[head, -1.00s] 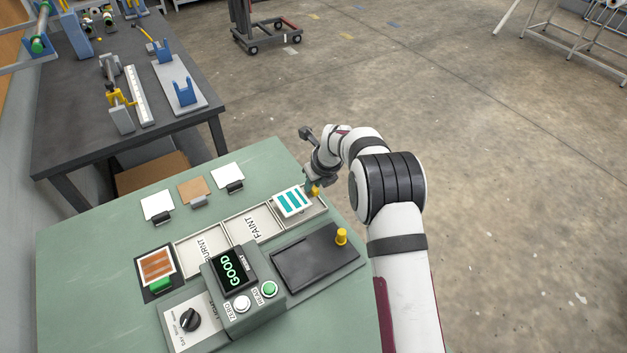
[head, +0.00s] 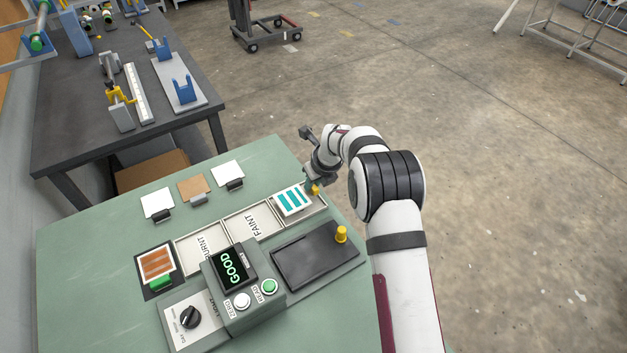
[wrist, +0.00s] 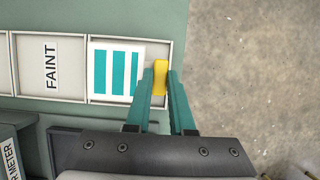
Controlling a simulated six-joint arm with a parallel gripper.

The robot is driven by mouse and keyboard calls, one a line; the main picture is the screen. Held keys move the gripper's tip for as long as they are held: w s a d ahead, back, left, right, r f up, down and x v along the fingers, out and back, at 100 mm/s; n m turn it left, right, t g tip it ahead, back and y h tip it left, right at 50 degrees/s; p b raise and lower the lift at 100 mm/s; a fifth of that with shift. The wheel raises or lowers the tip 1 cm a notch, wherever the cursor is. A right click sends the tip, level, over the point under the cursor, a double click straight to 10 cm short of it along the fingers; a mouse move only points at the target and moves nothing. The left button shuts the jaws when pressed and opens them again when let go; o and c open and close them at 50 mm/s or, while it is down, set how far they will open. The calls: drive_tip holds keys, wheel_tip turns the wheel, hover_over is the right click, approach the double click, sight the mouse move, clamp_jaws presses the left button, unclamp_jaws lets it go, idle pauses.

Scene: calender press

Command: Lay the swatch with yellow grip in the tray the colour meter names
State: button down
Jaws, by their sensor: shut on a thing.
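The swatch (head: 292,201) is white with teal stripes and has a yellow grip (head: 315,189). It is at the right-hand tray (head: 322,208) of the row, within that tray's outline; any label there is hidden. In the wrist view the swatch (wrist: 115,70) lies left of my gripper (wrist: 161,80), whose teal fingers are shut on the yellow grip (wrist: 160,72). I cannot tell whether the swatch touches the tray floor. The colour meter (head: 243,281) shows GOOD in green on its screen (head: 233,267).
The middle tray (head: 252,224) reads FAINT and the left tray (head: 202,250) ends in URNT; both are empty. An orange-striped swatch (head: 157,265) with a green grip lies left. A dark plate (head: 312,260) with a yellow knob (head: 341,234) sits right of the meter.

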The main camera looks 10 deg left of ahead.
drive_tip(key=shift+f, duration=0.5)
drive_tip(key=shift+f, duration=0.35)
idle(0.3)
drive_tip(key=shift+f, duration=0.15)
drive_tip(key=shift+f, duration=0.15)
idle(0.3)
drive_tip(key=shift+c, duration=0.7)
unclamp_jaws()
drive_tip(key=shift+r, duration=3.55)
